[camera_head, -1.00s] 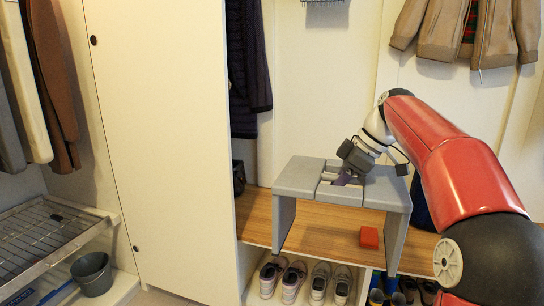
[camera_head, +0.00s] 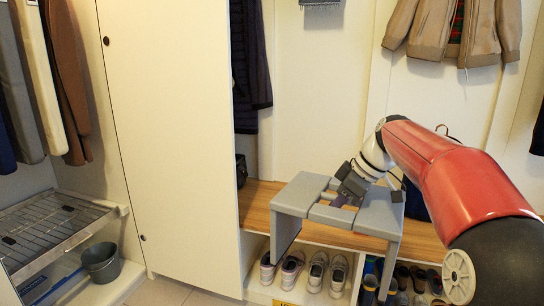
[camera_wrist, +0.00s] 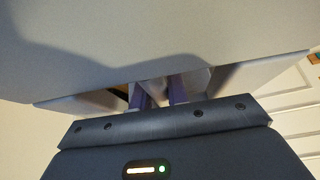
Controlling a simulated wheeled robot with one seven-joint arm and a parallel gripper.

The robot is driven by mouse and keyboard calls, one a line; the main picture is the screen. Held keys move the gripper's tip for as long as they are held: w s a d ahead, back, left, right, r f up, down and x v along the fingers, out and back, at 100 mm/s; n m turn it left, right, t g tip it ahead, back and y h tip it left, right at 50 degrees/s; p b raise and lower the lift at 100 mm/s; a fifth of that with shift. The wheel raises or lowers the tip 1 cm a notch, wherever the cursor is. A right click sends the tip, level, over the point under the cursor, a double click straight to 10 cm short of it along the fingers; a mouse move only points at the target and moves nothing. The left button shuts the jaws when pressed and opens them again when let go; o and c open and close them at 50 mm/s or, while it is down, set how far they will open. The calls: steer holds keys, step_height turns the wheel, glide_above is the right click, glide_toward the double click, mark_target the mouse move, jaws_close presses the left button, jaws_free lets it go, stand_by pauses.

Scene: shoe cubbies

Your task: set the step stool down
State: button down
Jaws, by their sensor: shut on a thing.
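The grey step stool (camera_head: 298,194) hangs upright and slightly tilted from my gripper (camera_head: 342,198) in the head view, in front of the wooden bench top. My gripper is shut on the middle bar of the stool's top, between two openings. The stool's two side panels point down, in front of the bench and the shoe cubbies. In the wrist view, the pale stool top (camera_wrist: 100,40) fills the upper part and the purple fingers (camera_wrist: 160,92) reach into it. What the leg bottoms are over is not clear.
The wooden bench (camera_head: 258,205) has cubbies below with white shoes (camera_head: 316,270) and several darker pairs. A tall white cabinet (camera_head: 170,130) stands left of the bench. A grey bucket (camera_head: 101,262) sits at the lower left. Some floor (camera_head: 165,292) shows at the bottom.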

step_height(320, 180, down, 33)
steer(key=s+m+t+h, duration=0.3)
steer(key=m+h, duration=0.2)
steer(key=m, duration=0.7)
steer(key=shift+d+m, duration=0.3)
steer(key=shift+d, duration=0.05)
steer(key=shift+f, duration=0.1)
